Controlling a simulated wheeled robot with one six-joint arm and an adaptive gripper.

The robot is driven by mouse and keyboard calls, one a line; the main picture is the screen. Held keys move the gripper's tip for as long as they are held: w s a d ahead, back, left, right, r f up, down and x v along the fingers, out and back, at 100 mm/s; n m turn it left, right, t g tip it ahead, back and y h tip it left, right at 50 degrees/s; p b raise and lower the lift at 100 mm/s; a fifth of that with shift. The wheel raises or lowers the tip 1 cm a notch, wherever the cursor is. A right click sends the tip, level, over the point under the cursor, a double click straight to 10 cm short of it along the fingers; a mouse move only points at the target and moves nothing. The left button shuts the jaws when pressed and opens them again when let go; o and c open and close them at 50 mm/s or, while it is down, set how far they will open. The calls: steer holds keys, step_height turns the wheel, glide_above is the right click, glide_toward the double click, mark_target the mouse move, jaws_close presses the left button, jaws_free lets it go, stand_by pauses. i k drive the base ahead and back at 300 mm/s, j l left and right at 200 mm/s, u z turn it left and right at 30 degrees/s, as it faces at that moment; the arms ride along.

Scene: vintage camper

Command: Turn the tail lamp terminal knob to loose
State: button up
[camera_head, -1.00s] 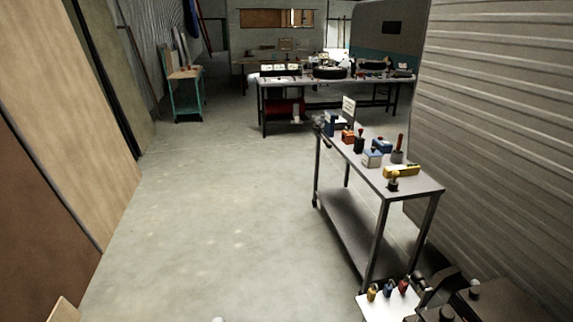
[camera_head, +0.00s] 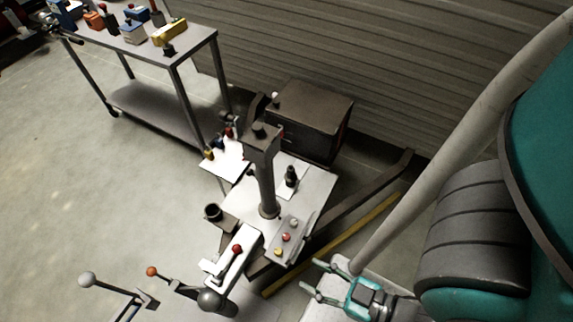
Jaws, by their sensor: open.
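My gripper (camera_head: 311,276) is at the bottom, right of centre, with its teal body and two fingers apart. It points left and is open, with nothing between the fingers. I cannot tell which knob is the tail lamp terminal knob. A small grey panel (camera_head: 276,251) lies up and left of my gripper with red, yellow and pale knobs (camera_head: 287,237). A white plate (camera_head: 233,169) further back carries small yellow, blue and red knobs (camera_head: 219,143). No label is readable, and no knob's setting can be told. My gripper appears apart from all of them.
A dark post (camera_head: 265,185) stands on a pale base, with a dark box (camera_head: 315,118) behind it. Ball-ended levers (camera_head: 87,279) are at the lower left. A wheeled metal cart (camera_head: 185,46) stands at the upper left. The concrete floor (camera_head: 75,175) on the left is clear.

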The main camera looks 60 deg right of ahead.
mark_target(294, 223)
steer(key=k+z, duration=0.15)
steer(key=k, duration=0.25)
steer(key=k+l+z, duration=0.15)
steer(key=k, duration=0.25)
steer(key=k+l+z, duration=0.15)
steer(key=k, duration=0.25)
steer(key=i+j+u, duration=0.35)
steer(key=i+j, duration=0.8)
steer(key=i+l, duration=0.1)
